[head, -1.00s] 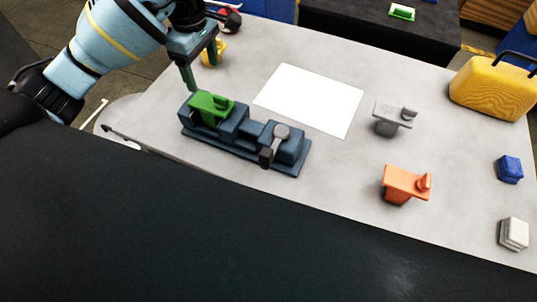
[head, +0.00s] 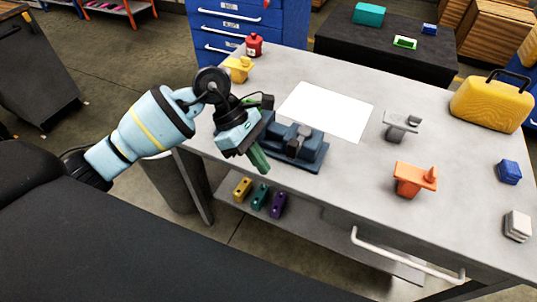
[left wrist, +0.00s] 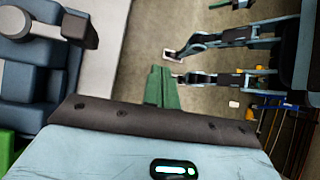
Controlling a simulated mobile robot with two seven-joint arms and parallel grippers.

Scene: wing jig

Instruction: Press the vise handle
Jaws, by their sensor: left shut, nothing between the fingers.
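The dark blue vise (head: 312,155) sits on the grey table near its front edge. Its handle (head: 293,147), a grey bar with a dark block at the end, is on the right part of the vise. It also shows at the upper left of the left wrist view (left wrist: 80,28). My left gripper (head: 259,160) is shut and empty, pointing down in front of the vise's left part, apart from the handle. Its green fingers (left wrist: 162,88) are together in the left wrist view. The green part in the vise is mostly hidden behind my gripper in the head view. My right gripper is not in view.
A white sheet (head: 326,109) lies behind the vise. A grey part (head: 402,125) and an orange part (head: 411,181) stand to the right. A yellow case (head: 492,103) is at the far right. Several coloured blocks lie on a shelf below the front edge.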

